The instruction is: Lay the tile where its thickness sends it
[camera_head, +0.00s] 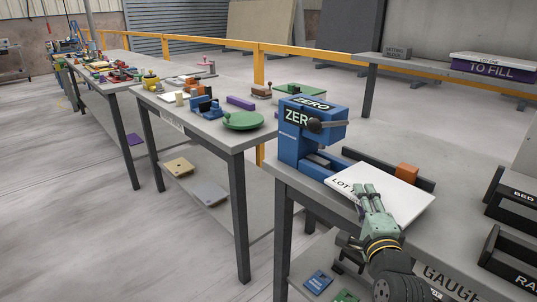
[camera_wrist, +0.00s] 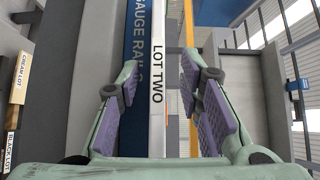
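A white tile (camera_head: 398,200) lies flat on the grey bench beside the blue gauge (camera_head: 300,140), which is marked ZERO. Its near edge carries lettering, read as LOT TWO in the wrist view (camera_wrist: 157,105). My gripper (camera_head: 366,192) is at the tile's near edge and covers part of it. In the wrist view my gripper (camera_wrist: 168,95) has its purple finger pads apart, with the tile's edge between them and visible gaps on both sides. A blue strip lettered GAUGE RAIL (camera_wrist: 135,90) runs alongside the tile there.
An orange block (camera_head: 407,173) sits by a dark rail behind the tile. On the back shelf are a purple TO FILL bin (camera_head: 492,70) and a grey setting block (camera_head: 396,53). Another bench (camera_head: 205,125) stands left, beyond a gap.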

